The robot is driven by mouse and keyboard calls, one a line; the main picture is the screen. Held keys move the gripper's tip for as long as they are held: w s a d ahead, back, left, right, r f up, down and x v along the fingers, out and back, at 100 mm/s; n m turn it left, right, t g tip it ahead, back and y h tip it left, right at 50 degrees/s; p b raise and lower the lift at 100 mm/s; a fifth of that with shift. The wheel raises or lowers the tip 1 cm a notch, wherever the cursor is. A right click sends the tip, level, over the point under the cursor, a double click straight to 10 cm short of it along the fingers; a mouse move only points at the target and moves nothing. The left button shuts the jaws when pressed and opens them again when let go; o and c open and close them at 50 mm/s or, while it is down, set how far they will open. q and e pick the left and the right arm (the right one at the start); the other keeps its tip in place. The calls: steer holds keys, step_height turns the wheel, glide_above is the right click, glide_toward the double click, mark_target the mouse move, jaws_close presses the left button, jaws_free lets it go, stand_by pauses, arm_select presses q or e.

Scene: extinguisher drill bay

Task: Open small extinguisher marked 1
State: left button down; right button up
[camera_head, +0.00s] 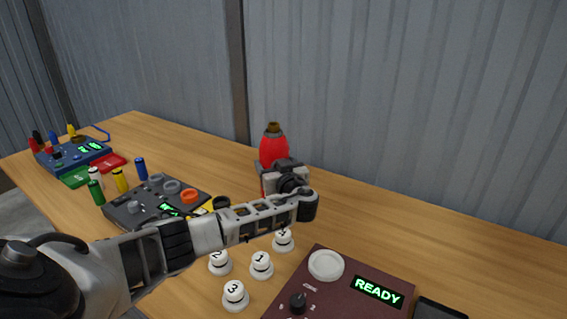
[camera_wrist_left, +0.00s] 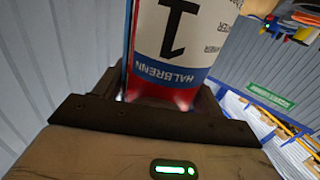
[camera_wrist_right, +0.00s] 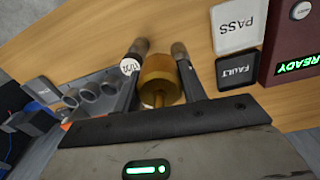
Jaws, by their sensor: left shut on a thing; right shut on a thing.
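The small red extinguisher (camera_head: 273,150) stands upright in the head view, with a dark brass neck on top. My left gripper (camera_head: 283,178) is shut around its body. In the left wrist view its white label with a large black 1 (camera_wrist_left: 180,32) and the word HALBRENN shows upside down between the fingers. The gripper hides its lower part, so I cannot tell whether it touches the table. In the right wrist view my right gripper (camera_wrist_right: 160,60) is shut on a brass cap (camera_wrist_right: 158,78) with a thin stem, away from the extinguisher. The right gripper is outside the head view.
A maroon panel (camera_head: 335,285) reading READY stands front right, and several white numbered knobs (camera_head: 261,265) are left of it. PASS (camera_wrist_right: 239,22) and FAULT (camera_wrist_right: 237,71) plates lie beside it. Grey (camera_head: 150,207) and blue (camera_head: 75,153) consoles fill the left. The back right table is clear.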

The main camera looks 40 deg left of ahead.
arm_select(q)
steer(key=shift+w+a+f, duration=0.1)
steer(key=shift+a, duration=0.3)
steer(key=shift+a+f+b, duration=0.15)
steer(key=shift+f+b, duration=0.4)
steer(key=shift+f, duration=0.35)
steer(key=shift+a+f+b, duration=0.1)
steer(key=shift+f+b, duration=0.4)
steer(key=shift+f, duration=0.4)
steer(key=shift+c, duration=0.9)
jaws_free()
steer(key=shift+d+f, duration=0.1)
steer(key=shift+f, duration=0.05)
